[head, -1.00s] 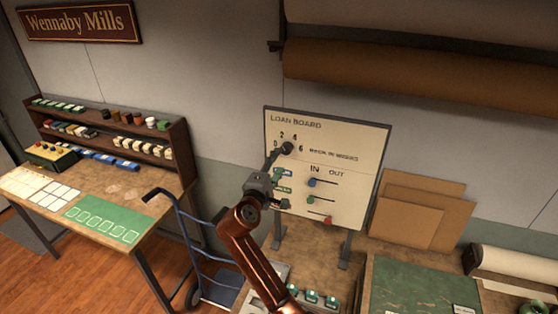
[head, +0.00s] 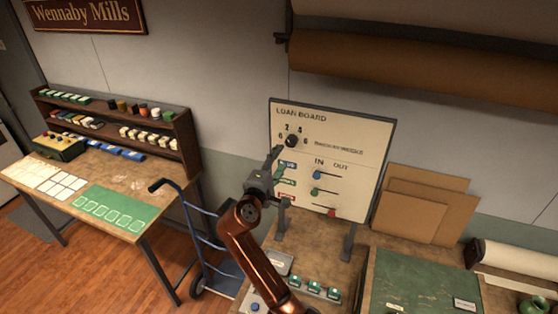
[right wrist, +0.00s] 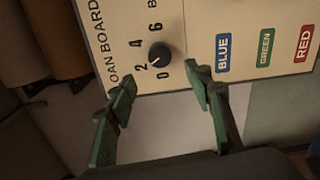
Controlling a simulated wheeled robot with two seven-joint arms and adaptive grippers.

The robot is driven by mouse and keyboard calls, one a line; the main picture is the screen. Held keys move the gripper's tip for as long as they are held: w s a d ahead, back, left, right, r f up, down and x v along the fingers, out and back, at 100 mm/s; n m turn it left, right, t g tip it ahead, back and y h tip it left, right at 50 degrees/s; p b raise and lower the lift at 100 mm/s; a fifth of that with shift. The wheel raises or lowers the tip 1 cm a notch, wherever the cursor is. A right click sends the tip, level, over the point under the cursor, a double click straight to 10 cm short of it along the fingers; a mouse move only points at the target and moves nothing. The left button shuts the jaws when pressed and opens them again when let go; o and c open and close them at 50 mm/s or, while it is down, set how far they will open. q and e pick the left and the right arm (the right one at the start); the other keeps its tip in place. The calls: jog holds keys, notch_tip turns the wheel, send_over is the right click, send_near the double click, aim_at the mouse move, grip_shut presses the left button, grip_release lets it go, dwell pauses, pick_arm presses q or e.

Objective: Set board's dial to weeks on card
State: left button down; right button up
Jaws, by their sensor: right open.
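The loan board (head: 350,130) stands upright on two legs on the right table. Its dark round dial (head: 292,141) has 0, 2, 4 and 6 around it. In the right wrist view the dial (right wrist: 160,53) is uncovered, and its white mark appears to point toward the 2. My right gripper (head: 277,154) is just left of and below the dial in the head view, apart from it. I cannot identify the card for certain; small labels (head: 465,304) on the green mat are unreadable.
Blue, green and red labelled sliders (head: 315,175) sit below the dial. Several green-topped pieces (head: 313,287) lie on the table before the board. A green mat (head: 425,283) and cardboard sheets (head: 410,219) are right. A blue hand truck (head: 206,240) stands between the tables.

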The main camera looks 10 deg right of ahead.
jog(key=v, duration=0.7)
jog(key=shift+s+a, duration=0.2)
jog(key=shift+d, duration=0.1)
